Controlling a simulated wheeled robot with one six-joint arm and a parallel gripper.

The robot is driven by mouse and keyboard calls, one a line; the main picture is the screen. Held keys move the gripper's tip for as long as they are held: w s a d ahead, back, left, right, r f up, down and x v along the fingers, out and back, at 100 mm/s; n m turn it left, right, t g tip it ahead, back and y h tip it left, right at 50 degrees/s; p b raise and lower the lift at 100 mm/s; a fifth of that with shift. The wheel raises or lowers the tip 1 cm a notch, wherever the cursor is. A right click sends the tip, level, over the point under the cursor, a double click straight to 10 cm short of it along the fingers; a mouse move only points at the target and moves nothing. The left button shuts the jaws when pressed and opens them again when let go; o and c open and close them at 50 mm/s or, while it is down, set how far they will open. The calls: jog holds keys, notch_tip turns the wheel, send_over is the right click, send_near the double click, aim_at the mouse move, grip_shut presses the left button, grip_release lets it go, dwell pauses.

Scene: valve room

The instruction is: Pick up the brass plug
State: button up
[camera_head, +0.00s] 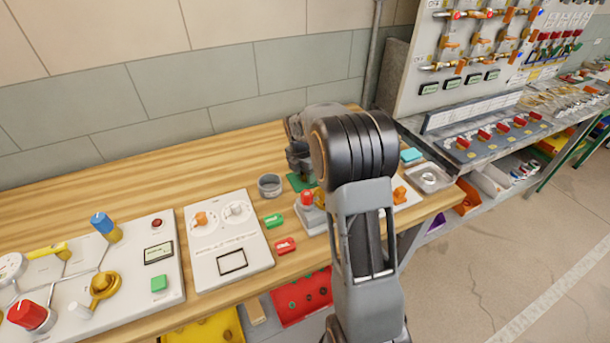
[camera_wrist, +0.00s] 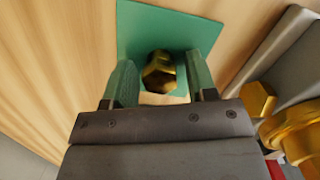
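The brass plug (camera_wrist: 160,72) has a dark golden hexagonal head. It stands out against a green mat (camera_wrist: 145,20) in the wrist view. My gripper (camera_wrist: 162,59) is open, with one green finger on each side of the plug. A gap shows between the plug and the right finger; the left finger is very close, and I cannot tell if it touches. In the head view my arm hides the plug, and only part of the green mat (camera_head: 297,184) shows beneath my gripper.
A brass fitting (camera_wrist: 292,128) on a grey block is close to the right of my gripper. In the head view, a grey cup (camera_head: 269,186), a green tag (camera_head: 274,220) and a red tag (camera_head: 285,245) lie left of my arm. The bench's back left (camera_head: 120,195) is bare wood.

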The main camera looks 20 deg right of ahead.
jog(key=c, duration=0.8)
